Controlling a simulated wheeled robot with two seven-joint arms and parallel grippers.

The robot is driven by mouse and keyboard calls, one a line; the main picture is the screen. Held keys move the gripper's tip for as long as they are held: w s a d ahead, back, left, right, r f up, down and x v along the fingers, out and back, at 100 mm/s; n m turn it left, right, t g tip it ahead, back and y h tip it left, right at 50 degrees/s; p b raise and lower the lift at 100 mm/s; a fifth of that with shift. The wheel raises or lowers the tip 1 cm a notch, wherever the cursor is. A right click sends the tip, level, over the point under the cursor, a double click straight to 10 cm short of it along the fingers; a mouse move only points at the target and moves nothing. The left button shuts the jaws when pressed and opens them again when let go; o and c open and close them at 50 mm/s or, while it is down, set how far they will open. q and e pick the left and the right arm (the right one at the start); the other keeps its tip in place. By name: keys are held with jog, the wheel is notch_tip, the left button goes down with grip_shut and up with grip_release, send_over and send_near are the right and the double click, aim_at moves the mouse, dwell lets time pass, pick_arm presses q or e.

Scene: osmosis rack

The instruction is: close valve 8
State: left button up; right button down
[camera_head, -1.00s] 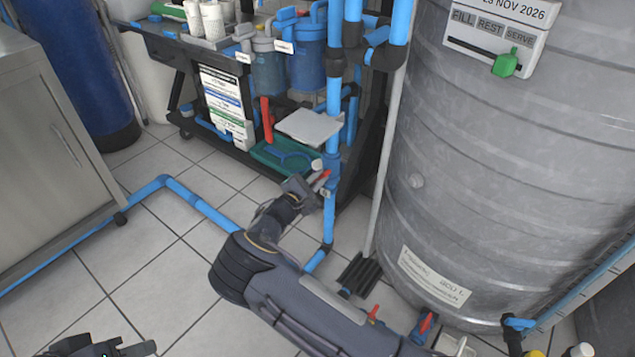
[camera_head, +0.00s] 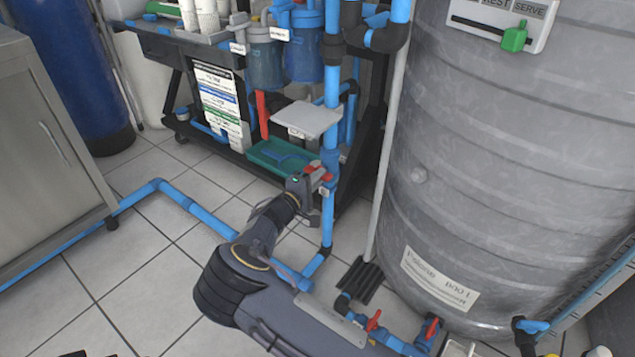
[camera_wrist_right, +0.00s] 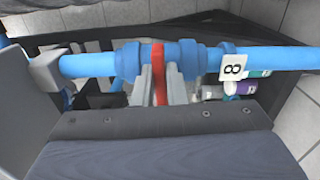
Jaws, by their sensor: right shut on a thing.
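Valve 8 is on the upright blue pipe (camera_head: 328,215) in front of the black rack. Its red handle (camera_head: 318,172) shows at my right gripper (camera_head: 313,178). In the right wrist view the red handle (camera_wrist_right: 158,72) stands between the two grey fingers (camera_wrist_right: 160,85), which are shut on it. There the handle lies across the blue pipe (camera_wrist_right: 88,66), and a white tag with "8" (camera_wrist_right: 232,67) hangs beside the valve. The handle's far end is partly hidden by the fingers. Only a sliver of what may be my left gripper shows at the bottom left edge.
A large grey tank (camera_head: 490,170) stands close on the right. Other red-handled valves (camera_head: 373,321) sit on low pipes at its foot. The rack holds blue filter housings (camera_head: 304,50) and a green tray (camera_head: 270,155). A blue pipe (camera_head: 185,200) runs along the tiled floor.

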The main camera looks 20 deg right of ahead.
jog(key=shift+m, duration=0.3)
jog(key=shift+f, duration=0.1)
jog(key=c, duration=1.5)
grip_release()
jog(key=shift+o, duration=0.2)
jog(key=p+v, duration=0.2)
jog(key=v, duration=0.6)
jog(key=shift+p, duration=0.3)
